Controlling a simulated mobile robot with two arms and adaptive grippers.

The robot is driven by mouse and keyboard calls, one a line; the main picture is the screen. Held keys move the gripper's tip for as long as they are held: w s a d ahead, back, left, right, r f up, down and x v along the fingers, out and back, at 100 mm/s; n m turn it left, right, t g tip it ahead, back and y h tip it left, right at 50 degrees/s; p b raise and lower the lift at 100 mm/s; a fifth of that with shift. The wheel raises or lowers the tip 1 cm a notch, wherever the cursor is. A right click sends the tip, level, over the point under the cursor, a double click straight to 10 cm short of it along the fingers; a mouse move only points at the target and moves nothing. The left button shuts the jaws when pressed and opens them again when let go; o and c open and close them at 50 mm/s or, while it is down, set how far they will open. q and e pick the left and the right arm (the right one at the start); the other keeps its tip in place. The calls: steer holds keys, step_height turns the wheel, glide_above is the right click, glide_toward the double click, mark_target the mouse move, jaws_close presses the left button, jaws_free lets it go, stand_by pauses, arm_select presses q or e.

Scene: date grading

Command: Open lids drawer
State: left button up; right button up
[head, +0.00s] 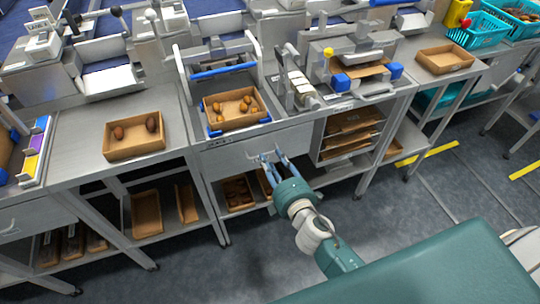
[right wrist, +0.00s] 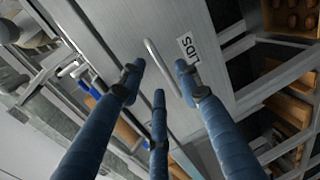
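The lids drawer (head: 232,158) is a grey metal drawer front under the middle bench and looks closed in the head view. The fingers are spread apart on either side of the handle, with gaps still visible. Whether any finger touches the handle cannot be told. My left gripper is out of view.
A tray of dates (head: 233,121) sits on the bench above the drawer. Date boxes (head: 238,193) stand on the shelf below. An open shelf unit (head: 350,135) with brown trays is right of the drawer. The floor (head: 400,215) in front is clear.

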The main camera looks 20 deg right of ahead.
steer(key=shift+x, duration=1.3)
jaws_close()
steer(key=shift+s+f, duration=0.15)
